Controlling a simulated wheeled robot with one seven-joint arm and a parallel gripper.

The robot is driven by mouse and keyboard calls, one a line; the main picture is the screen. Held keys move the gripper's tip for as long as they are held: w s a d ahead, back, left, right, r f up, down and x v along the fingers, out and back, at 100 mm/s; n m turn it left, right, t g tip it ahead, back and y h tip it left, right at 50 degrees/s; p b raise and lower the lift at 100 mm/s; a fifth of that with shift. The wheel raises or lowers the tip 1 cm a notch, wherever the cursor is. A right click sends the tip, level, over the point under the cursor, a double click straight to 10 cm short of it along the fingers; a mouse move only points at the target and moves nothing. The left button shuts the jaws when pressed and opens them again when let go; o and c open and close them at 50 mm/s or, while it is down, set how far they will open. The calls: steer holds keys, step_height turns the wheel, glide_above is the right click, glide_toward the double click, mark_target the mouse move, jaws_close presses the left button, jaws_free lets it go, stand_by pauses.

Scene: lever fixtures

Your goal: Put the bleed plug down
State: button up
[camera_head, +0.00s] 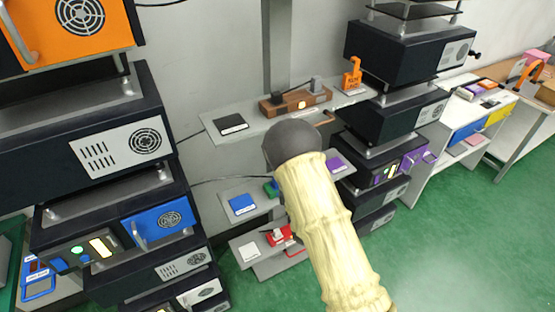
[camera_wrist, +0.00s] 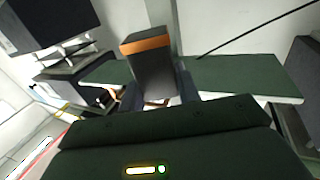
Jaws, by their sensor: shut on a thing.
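In the wrist view my gripper (camera_wrist: 158,92) is shut on a dark grey block with an orange band near its top, taken as the bleed plug (camera_wrist: 153,68). The plug stands out beyond the fingers, and its lower part is hidden between them. Behind it in that view are dark green flat surfaces (camera_wrist: 238,76) on both sides; I cannot tell whether the plug touches any. In the head view my pale arm with its dark rounded joint covers the middle, and the fingers and plug cannot be made out.
A light shelf (camera_head: 262,122) against the wall bears a black box (camera_head: 231,124), a brown lever block (camera_head: 296,103) and an orange piece (camera_head: 352,75). Lower shelves hold a blue box (camera_head: 242,204) and red parts (camera_head: 279,236). Dark equipment stacks stand left (camera_head: 90,125) and right (camera_head: 405,55).

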steer(key=s+d+f+m+h, duration=0.1)
steer(key=s+d+f+h, duration=0.1)
steer(key=d+f, duration=1.1)
steer(key=shift+s+d+m+h+p, duration=0.3)
steer(key=shift+s+m+h+p, duration=0.15)
steer(key=shift+s, duration=0.1)
steer(key=shift+f, duration=0.1)
